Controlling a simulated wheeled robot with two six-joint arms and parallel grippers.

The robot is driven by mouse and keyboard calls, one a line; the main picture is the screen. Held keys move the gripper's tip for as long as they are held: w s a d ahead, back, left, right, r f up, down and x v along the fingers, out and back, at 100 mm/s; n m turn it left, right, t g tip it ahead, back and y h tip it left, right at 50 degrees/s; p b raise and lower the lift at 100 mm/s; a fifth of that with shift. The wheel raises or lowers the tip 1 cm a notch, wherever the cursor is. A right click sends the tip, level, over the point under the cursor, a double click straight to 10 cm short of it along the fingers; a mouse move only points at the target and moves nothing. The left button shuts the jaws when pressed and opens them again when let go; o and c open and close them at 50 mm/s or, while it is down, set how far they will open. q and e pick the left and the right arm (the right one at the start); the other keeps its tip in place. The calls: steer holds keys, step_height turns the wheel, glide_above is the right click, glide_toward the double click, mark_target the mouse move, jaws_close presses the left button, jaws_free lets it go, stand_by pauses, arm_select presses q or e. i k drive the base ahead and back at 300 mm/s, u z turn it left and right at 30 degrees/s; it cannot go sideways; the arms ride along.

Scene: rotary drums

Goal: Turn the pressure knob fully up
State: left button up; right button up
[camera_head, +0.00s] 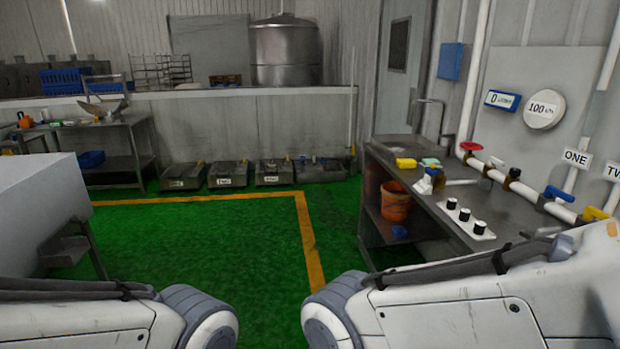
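Three black knobs stand in a slanting row on a white panel (463,219) on the steel counter at the right: a far knob (452,204), a middle knob (465,215) and a near knob (480,228). I see no readable label telling which is the pressure knob. On the wall above, a round white gauge (544,109) reads 100, apparently kPa. Beside it a blue-framed display (502,100) reads 0. Parts of both my arms show along the bottom edge, apart from the knobs. Neither gripper is in view.
Behind the panel, a white pipe (530,190) carries red, blue and yellow valve handles. A spray bottle (427,181) and sponges (406,163) stand on the counter (415,190). An orange bucket (396,202) sits below. The green floor in the middle is clear.

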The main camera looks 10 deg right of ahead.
mark_target(514, 172)
steer(key=u, duration=0.05)
steer(key=i, duration=1.9)
steer(key=z, duration=0.9)
steer(key=i, duration=1.25)
steer(key=z, duration=0.5)
